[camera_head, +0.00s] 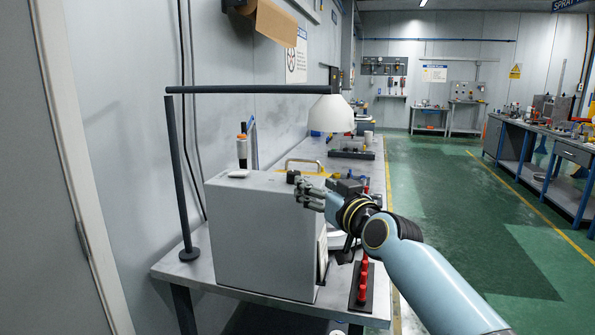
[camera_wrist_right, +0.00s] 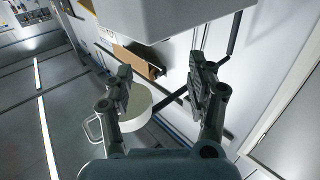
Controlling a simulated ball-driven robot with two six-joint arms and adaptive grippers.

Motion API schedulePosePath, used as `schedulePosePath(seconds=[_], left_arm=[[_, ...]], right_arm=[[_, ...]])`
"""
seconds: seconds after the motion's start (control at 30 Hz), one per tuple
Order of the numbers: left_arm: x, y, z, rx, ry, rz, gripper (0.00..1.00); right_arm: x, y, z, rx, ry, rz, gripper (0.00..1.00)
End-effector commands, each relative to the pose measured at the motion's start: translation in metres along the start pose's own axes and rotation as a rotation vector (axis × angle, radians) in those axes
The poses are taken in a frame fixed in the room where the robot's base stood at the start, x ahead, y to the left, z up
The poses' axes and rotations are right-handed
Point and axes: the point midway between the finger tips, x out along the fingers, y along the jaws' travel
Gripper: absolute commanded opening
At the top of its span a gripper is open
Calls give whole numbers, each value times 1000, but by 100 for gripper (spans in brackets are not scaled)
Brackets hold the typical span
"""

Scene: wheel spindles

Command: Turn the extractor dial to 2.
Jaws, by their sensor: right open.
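I cannot make out the extractor dial or its numbers in either view. A large grey box-shaped housing (camera_head: 250,235) stands on the near end of the bench, and its right-hand face is mostly turned away or hidden by my arm. My right gripper (camera_head: 306,194) is at the upper right edge of this housing; I cannot tell whether it touches. In the right wrist view my right gripper (camera_wrist_right: 160,78) has its fingers apart with nothing held between them. A grey block edge (camera_wrist_right: 165,15) fills the top of that view. My left gripper is not in view.
A white lamp shade (camera_head: 331,115) hangs from a dark arm above the bench (camera_head: 185,268). A rack with red-handled pieces (camera_head: 362,285) stands right of the housing, below my forearm. A white object (camera_head: 238,173) lies on the housing. The green floor at right is clear.

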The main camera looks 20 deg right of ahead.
Motion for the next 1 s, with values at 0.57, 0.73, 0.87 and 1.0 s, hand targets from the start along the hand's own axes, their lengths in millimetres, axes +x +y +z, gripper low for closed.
schedulePosePath(seconds=[0.57, 0.73, 0.87, 1.0], left_arm=[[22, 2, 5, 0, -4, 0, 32], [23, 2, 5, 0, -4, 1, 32], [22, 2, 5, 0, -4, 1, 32], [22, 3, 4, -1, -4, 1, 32]], right_arm=[[94, 0, 4, 0, -2, 0, 57], [97, 0, 3, -1, -2, 1, 57], [97, 0, 3, -1, -2, 0, 57], [97, 0, 3, -1, -2, 0, 42]])
